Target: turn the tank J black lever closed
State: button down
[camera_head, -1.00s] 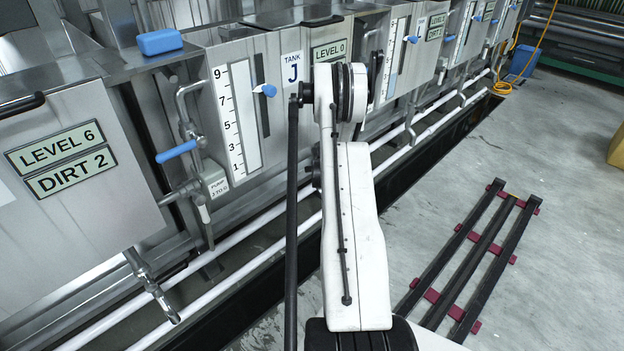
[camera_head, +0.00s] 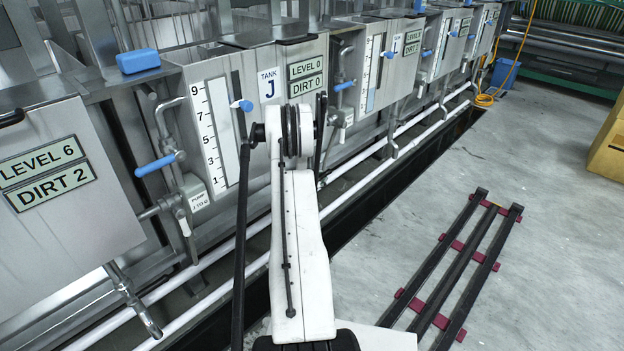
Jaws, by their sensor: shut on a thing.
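Tank J (camera_head: 252,150) stands left of centre in the head view, with a white "TANK J" label (camera_head: 269,86), "LEVEL 0" and "DIRT 0" plates (camera_head: 306,77) and a scale numbered 1 to 9 (camera_head: 213,130). I cannot make out its black lever; my white arm and its black joint cover part of the tank's front. My gripper does not show, so its place relative to the lever cannot be seen.
A blue-handled valve (camera_head: 160,164) and pipes stand left of tank J. White pipes (camera_head: 238,270) run low along the tanks. A black rack with red crosspieces (camera_head: 455,270) lies on the floor at right. A yellow box (camera_head: 606,145) is at the right edge. Grey floor between is clear.

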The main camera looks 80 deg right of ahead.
jog(key=shift+r, duration=0.1)
jog(key=c, duration=1.9)
grip_release()
jog(key=shift+v, duration=3.7)
